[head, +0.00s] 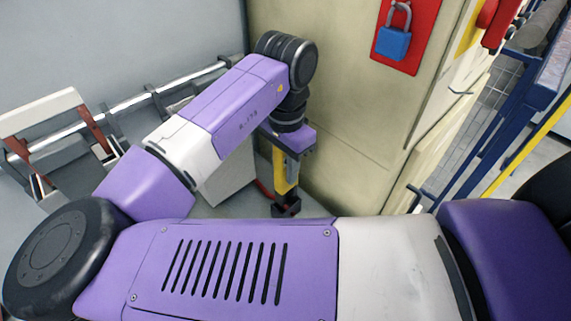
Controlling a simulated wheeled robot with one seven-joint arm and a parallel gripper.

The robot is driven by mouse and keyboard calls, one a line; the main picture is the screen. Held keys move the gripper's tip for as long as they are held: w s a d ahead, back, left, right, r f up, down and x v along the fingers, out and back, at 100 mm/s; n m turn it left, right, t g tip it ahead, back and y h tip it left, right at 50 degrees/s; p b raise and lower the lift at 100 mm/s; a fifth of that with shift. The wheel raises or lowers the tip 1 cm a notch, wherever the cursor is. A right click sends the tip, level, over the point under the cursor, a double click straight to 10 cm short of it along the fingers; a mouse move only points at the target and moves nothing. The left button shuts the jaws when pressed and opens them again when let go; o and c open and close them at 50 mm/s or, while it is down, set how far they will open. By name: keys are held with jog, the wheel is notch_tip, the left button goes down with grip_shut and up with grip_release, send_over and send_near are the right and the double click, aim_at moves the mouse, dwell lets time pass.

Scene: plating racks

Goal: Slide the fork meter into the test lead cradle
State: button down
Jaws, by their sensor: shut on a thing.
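My gripper (291,168) points down near the middle of the view, in front of the cream cabinet. It is shut on a narrow yellow and dark upright thing that appears to be the fork meter (283,184). A black blocky part (286,206) shows at its lower end. I cannot tell whether this is part of the meter or a separate piece. A short red strip, perhaps a lead, shows just left of the meter. I cannot make out the test lead cradle for certain; my arm covers much of the area in front.
The cream cabinet (335,110) stands close behind and right of my gripper, with a blue padlock (393,43) on a red plate. A grey box (232,183) is just left. A metal rail (130,103) and a white-topped frame (42,110) are further left. Blue railings stand right.

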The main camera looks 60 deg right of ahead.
aim_at(286, 187)
jog(key=shift+f+b, duration=1.8)
jog(key=shift+f, duration=1.4)
jog(key=c, duration=1.1)
grip_release()
jog(key=shift+r, duration=3.85)
